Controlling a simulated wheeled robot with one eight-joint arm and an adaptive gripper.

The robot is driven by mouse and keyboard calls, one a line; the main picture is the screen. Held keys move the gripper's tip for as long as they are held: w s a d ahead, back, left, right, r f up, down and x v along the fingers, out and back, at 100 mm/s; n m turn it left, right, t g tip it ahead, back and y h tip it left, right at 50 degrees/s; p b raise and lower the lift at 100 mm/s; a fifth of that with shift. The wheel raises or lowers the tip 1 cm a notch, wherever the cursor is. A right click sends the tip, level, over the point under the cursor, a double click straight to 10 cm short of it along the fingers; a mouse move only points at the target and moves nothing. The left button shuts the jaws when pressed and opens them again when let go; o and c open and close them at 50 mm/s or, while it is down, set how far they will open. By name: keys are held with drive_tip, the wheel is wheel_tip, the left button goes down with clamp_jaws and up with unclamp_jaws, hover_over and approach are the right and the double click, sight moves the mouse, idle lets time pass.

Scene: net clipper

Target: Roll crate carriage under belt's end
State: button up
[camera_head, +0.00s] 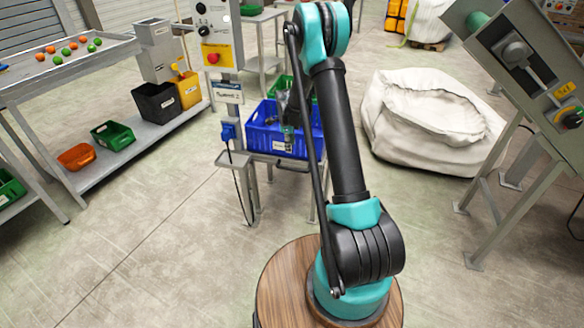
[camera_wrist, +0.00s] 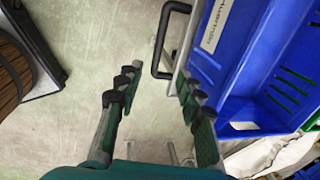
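A blue crate (camera_head: 262,138) sits on a low grey frame, the carriage (camera_head: 284,160), near the middle of the head view. The crate (camera_wrist: 229,62) fills the upper right of the wrist view. A black looped handle (camera_wrist: 157,52) stands out beside it. My gripper (camera_wrist: 157,80) is open and empty, its fingers pointing toward the handle. The handle's near end lies between the fingertips in the picture; I cannot tell whether they touch it. In the head view my gripper (camera_head: 289,131) overlaps the crate's front, and my arm hides part of the carriage. The belt's end cannot be clearly made out.
A control post (camera_head: 217,35) with a red button stands left of the crate. A shelf bench (camera_head: 130,140) with bins is at the left. A large white sack (camera_head: 425,115) and a grey slanted machine (camera_head: 525,70) are at the right. The floor in front is clear.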

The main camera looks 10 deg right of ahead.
sight(292, 169)
drive_tip(key=w+f, duration=0.1)
drive_tip(key=f, duration=0.4)
drive_tip(key=w+d+f, duration=0.1)
drive_tip(key=f, duration=1)
drive_tip(key=shift+w+d, duration=0.15)
drive_tip(key=shift+w, duration=0.25)
drive_tip(key=shift+c, duration=0.3)
clamp_jaws()
